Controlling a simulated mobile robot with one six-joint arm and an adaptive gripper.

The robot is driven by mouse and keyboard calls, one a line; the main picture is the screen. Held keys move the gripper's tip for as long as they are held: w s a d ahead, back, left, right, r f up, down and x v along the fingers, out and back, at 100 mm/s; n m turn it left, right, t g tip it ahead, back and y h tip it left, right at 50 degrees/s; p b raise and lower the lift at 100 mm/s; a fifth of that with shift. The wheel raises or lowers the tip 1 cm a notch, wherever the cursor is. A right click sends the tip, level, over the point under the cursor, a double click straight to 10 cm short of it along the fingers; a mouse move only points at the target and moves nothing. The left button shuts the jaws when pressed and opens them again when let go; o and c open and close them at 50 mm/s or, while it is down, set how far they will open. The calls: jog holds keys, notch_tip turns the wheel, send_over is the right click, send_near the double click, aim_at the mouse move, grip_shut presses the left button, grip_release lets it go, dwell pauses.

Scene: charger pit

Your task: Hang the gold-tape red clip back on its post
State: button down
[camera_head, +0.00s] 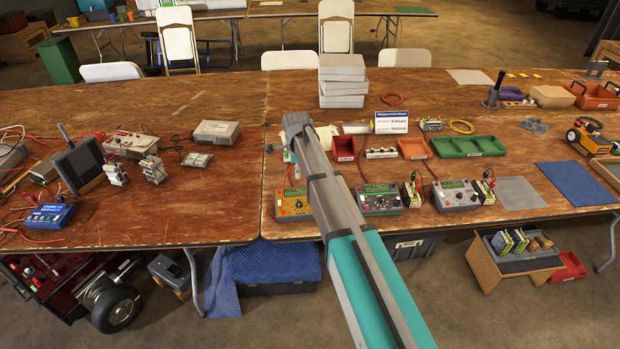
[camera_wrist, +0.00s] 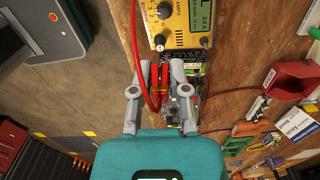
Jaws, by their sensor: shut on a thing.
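In the wrist view my gripper (camera_wrist: 160,76) is shut on a red clip (camera_wrist: 155,82) held between its two grey fingers. A small yellowish band shows on the clip, and a red cable (camera_wrist: 134,42) loops up from it. The clip is just below the yellow charger (camera_wrist: 176,25), beside a dark and green block (camera_wrist: 190,58) with metal parts near the right finger. I cannot make out the post or tell whether the clip touches it. In the head view the yellow charger (camera_head: 293,204) stands left of my arm; my arm hides the clip.
A grey-green charger (camera_head: 379,199) and a grey charger (camera_head: 456,194) stand right of my arm with small batteries beside them. A red bin (camera_head: 344,148) and a green tray (camera_head: 468,147) lie behind. The table's front edge is close.

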jog(key=w+a, duration=0.8)
jog(key=shift+s+d+f+b, duration=0.15)
jog(key=shift+s+f+b, duration=0.05)
jog(key=shift+f+b, duration=0.9)
jog(key=shift+s+d+f+b, duration=0.15)
jog(key=shift+s+f+b, duration=0.05)
jog(key=shift+f+b, duration=0.9)
jog(key=shift+f+b, duration=0.35)
jog(key=shift+f+b, duration=3.1)
jog(key=shift+b, duration=0.05)
jog(key=shift+f, duration=0.3)
jog(key=c, duration=0.5)
grip_release()
jog(key=shift+c, duration=0.2)
